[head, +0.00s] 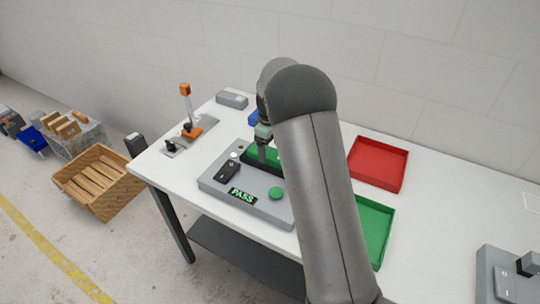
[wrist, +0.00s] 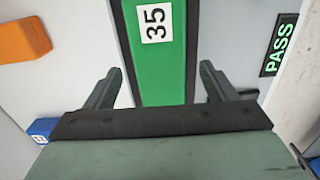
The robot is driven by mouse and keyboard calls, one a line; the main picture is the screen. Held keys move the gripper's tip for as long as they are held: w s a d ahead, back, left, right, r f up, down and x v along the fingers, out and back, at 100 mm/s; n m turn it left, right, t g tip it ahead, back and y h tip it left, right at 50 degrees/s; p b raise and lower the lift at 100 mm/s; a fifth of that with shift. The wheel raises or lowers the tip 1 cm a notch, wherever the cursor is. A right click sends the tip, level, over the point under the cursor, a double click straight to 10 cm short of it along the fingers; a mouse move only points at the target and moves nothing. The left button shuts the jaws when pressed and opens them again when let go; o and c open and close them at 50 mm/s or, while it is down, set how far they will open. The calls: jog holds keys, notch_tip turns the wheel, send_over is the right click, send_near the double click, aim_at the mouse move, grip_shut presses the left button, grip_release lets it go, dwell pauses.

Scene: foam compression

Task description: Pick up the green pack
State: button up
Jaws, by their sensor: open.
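The green pack (wrist: 158,75) carries a white label reading 35 and has black borders along its long sides. In the head view the pack (head: 272,157) lies on the grey test fixture (head: 215,178), partly hidden by my arm. My gripper (wrist: 160,85) is open, with one finger on each side of the pack in the wrist view. The fingers stand apart from its sides and hold nothing. In the head view my gripper (head: 264,140) is right at the pack; its exact height above the pack is hard to tell.
The fixture has a lit PASS display (head: 242,196) and a green button (head: 276,193). An orange-handled lever device (head: 190,130) stands at left. A red tray (head: 378,163) and a green tray (head: 375,228) lie at right. A blue item (head: 253,118) sits behind the fixture.

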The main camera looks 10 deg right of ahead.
jog(key=shift+f, duration=0.85)
jog(key=c, duration=1.1)
jog(key=shift+c, duration=0.5)
jog(key=shift+r, duration=0.15)
